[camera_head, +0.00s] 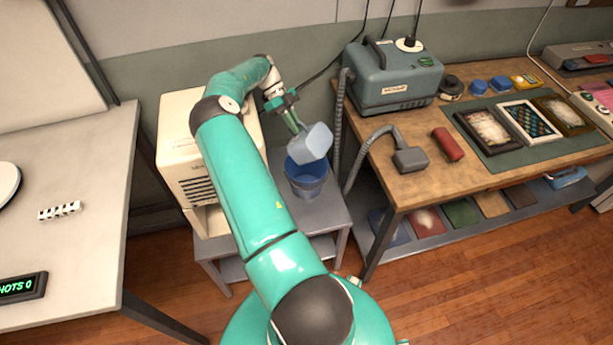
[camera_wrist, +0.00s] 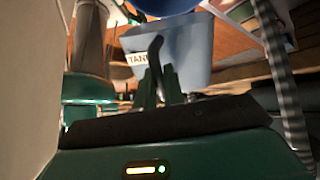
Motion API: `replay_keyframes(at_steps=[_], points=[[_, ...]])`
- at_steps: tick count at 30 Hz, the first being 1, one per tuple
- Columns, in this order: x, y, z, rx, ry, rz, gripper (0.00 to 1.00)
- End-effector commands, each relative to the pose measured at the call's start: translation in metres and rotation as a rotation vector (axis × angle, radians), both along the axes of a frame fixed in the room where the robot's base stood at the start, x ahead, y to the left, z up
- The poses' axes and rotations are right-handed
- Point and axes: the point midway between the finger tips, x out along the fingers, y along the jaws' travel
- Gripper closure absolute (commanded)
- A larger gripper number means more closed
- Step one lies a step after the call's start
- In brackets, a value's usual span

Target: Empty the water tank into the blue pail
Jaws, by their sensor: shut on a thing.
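The water tank (camera_head: 310,142) is a pale blue-grey, translucent box, held tilted above the blue pail. In the wrist view the tank (camera_wrist: 185,45) shows a label reading "TAN", partly hidden, and a dark handle between my fingers. My gripper (camera_head: 296,124) is shut on the tank's handle; its fingers also show in the wrist view (camera_wrist: 158,88). The blue pail (camera_head: 306,177) stands on a small grey stand, directly below the tank. A bit of blue at the top edge of the wrist view (camera_wrist: 165,6) looks like the pail. I cannot see whether water is in either.
A cream machine (camera_head: 185,150) stands left of the pail on the grey stand (camera_head: 325,212). To the right, a wooden bench (camera_head: 385,187) carries a grey-blue hose unit (camera_head: 395,85), a nozzle (camera_head: 410,160) and framed pictures. A white table (camera_head: 85,200) is at left.

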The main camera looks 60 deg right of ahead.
Motion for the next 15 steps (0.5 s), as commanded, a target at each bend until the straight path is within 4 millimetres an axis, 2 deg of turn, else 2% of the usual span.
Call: replay_keyframes(at_steps=[7,15], points=[[-0.006,0.0,-0.022,0.002,-0.037,-0.002,1.0],[-0.028,-0.001,-0.026,0.007,-0.208,-0.005,1.0]])
